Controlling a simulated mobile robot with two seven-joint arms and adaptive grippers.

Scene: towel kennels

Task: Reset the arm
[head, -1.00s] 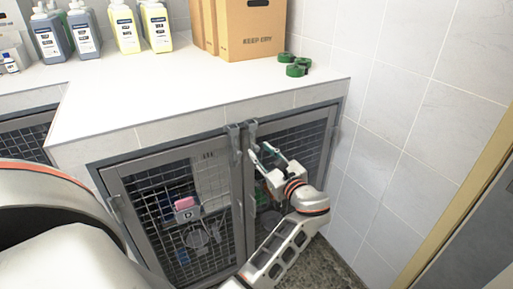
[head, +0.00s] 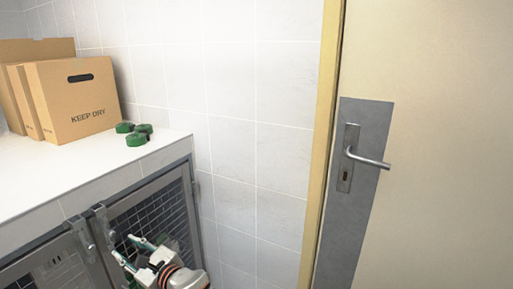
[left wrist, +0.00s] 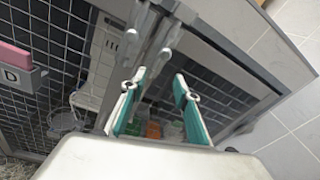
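My left gripper (head: 126,246) is in front of the right-hand kennel door (head: 150,215) in the head view. Its two teal-lined fingers are apart with nothing between them. In the left wrist view the gripper (left wrist: 158,85) is also open, pointing at the mesh near the grey latches (left wrist: 150,35) where the two doors meet. The latches (head: 100,217) also show in the head view, just left of the fingers. Whether a finger touches the door I cannot tell. My right gripper is in neither view.
A white counter (head: 60,180) tops the kennels and bears cardboard boxes (head: 75,100) and green rolls (head: 136,138). A tiled wall (head: 235,120) and a shut door with a metal handle (head: 368,158) stand to the right. A pink item (left wrist: 15,57) hangs on the left-hand kennel door.

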